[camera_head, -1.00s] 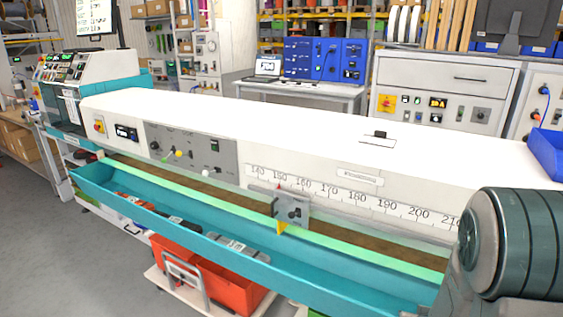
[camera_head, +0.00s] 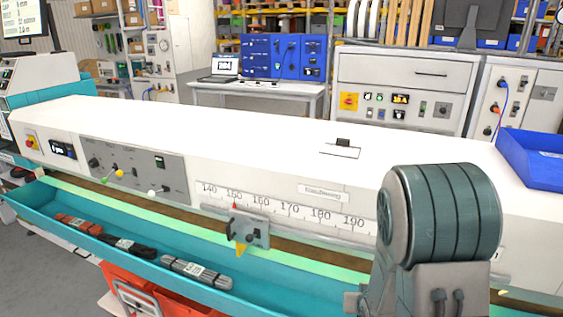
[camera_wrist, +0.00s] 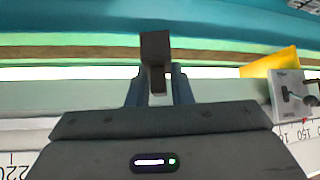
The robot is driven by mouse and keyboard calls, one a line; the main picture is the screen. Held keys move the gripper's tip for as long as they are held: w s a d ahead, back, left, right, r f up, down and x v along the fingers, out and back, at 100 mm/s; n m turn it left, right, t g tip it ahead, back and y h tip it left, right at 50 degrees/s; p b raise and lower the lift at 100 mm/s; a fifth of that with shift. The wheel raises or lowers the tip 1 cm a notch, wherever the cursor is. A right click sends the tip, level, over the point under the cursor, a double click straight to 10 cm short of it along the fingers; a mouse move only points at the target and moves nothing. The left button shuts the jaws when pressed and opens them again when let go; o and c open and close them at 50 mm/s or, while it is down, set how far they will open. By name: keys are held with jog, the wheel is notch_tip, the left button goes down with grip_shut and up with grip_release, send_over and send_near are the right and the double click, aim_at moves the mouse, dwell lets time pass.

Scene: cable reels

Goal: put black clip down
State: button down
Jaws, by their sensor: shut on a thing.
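A dark, blocky black clip (camera_wrist: 155,48) is between the fingertips of my gripper (camera_wrist: 158,85) in the wrist view. The jaws are shut on it, and it points away from the wrist. Behind it are the pale green edge strip and the teal trough. The head view shows my arm at the lower right, but the gripper and the held clip are out of sight there. Another small black piece (camera_head: 343,142) stands on a white, dark-edged plate (camera_head: 340,151) on top of the long white machine (camera_head: 260,128).
A grey slider block (camera_head: 248,230) with a yellow pointer sits under the number scale (camera_head: 285,208). A blue bin (camera_head: 530,158) stands at the right end of the machine top. Most of the white top is clear.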

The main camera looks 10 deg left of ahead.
notch_tip(320, 180, up, 10)
jog(key=p, duration=1.1)
jog(key=shift+r, duration=0.25)
jog(key=shift+r, duration=0.1)
